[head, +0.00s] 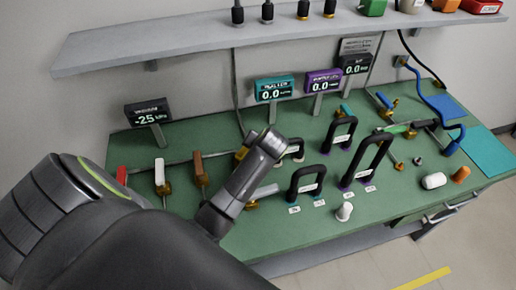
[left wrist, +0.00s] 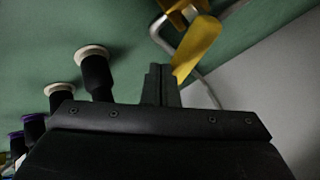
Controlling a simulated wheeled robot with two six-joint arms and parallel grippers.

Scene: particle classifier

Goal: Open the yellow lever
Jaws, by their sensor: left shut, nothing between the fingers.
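The yellow lever (left wrist: 198,45) has a flat yellow handle on a yellow fitting with a metal pipe, over the green bench, at the top right of the left wrist view. In the head view a small part of the yellow lever (head: 242,153) shows behind my left arm, which hides the rest. My left gripper (left wrist: 161,72) is shut and empty, its fingertips right beside the lower end of the handle; I cannot tell if they touch. In the head view my left wrist covers this spot. My right gripper is not in view.
White (head: 160,172) and orange (head: 198,168) levers stand left of my arm. Black U-shaped tubes (head: 307,180) stand close to its right. Small display screens (head: 274,88) line the back under a grey shelf (head: 200,42).

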